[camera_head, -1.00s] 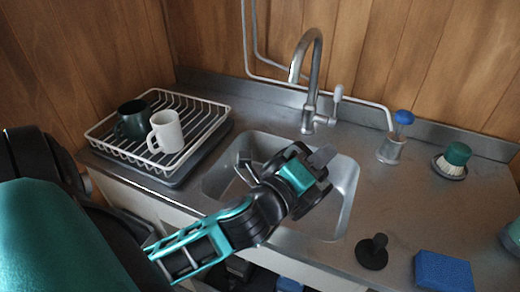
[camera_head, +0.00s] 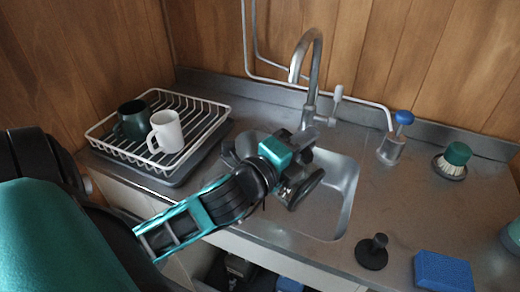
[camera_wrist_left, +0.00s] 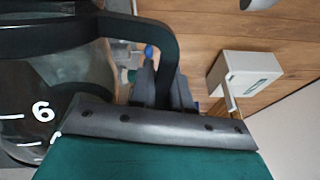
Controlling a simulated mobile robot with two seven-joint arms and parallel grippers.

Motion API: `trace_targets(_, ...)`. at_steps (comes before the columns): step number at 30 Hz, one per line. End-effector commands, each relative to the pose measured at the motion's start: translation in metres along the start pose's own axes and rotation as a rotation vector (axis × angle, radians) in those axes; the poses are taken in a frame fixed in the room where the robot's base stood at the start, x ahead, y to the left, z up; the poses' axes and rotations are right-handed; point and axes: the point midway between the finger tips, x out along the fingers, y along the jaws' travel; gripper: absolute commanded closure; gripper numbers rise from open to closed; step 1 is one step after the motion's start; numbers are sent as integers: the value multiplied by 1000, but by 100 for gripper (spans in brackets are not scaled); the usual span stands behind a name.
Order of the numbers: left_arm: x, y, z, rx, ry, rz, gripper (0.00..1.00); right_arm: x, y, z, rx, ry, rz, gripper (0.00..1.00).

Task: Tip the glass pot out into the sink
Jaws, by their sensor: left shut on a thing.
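My left gripper (camera_head: 301,157) is above the sink (camera_head: 345,190) and shut on the black handle of the glass pot. In the left wrist view the gripper (camera_wrist_left: 165,88) has its fingers at the handle, and the clear glass pot (camera_wrist_left: 38,105) fills the left side, with white marks and a "6". My right gripper is not in view.
A tap (camera_head: 309,75) stands behind the sink. A dish rack (camera_head: 190,115) with a dark mug and a white mug (camera_head: 166,131) is at the left.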

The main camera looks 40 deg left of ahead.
Motion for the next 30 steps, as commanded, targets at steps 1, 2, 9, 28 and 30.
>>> trace_targets(1,0,-2,2,-7,0,-4,100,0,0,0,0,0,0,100)
trace_targets(2,0,-2,2,-11,0,-4,100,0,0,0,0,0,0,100)
trace_targets(9,0,-4,9,-56,0,-3,100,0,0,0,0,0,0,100)
trace_targets(28,0,-8,18,-115,0,-3,100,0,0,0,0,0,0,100)
trace_targets(30,0,-8,19,-123,0,-3,100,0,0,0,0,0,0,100)
